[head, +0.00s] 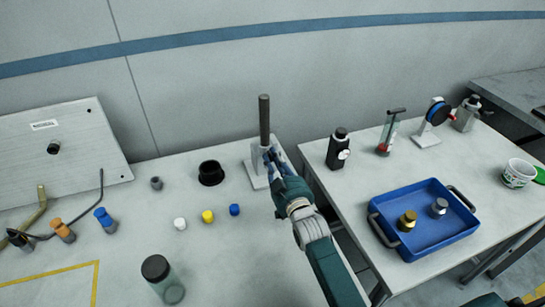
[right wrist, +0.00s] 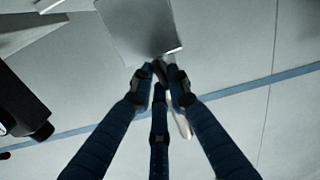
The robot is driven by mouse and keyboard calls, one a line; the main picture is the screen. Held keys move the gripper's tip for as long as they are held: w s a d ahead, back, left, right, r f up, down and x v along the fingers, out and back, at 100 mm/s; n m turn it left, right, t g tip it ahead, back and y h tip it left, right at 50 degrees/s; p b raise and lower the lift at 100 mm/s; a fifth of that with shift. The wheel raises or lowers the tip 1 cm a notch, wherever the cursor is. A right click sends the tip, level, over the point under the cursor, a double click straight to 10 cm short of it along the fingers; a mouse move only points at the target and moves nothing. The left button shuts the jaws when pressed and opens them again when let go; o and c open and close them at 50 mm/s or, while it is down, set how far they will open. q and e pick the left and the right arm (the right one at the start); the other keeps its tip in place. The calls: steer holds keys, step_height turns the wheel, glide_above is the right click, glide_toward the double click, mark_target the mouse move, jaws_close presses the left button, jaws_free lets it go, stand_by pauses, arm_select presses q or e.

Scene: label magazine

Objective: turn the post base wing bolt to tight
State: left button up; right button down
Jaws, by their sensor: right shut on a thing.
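The post base stands near the back right corner of the left table, with a pale base plate (head: 254,177) and an upright dark post (head: 264,115). My right gripper (head: 269,156) reaches it from the front right, at the lower part of the post. In the right wrist view its fingers (right wrist: 160,78) close together around a small part at the edge of a grey block (right wrist: 138,30). That part is where the wing bolt sits; the fingers hide most of it, so its angle cannot be told. My left gripper is not in view.
A black cup (head: 210,173) stands left of the post base. White, yellow and blue caps (head: 234,210) and a dark-lidded jar (head: 160,280) are nearer. On the right table are a blue tray (head: 425,247) and a black bottle (head: 338,150). A gap separates the tables.

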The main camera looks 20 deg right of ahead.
steer(key=shift+f+m, duration=0.1)
steer(key=shift+m, duration=0.7)
steer(key=c, duration=1.7)
jaws_free()
steer(key=shift+s, duration=0.1)
steer(key=s, duration=1.2)
steer(key=shift+d, duration=0.25)
steer(key=shift+p, duration=0.35)
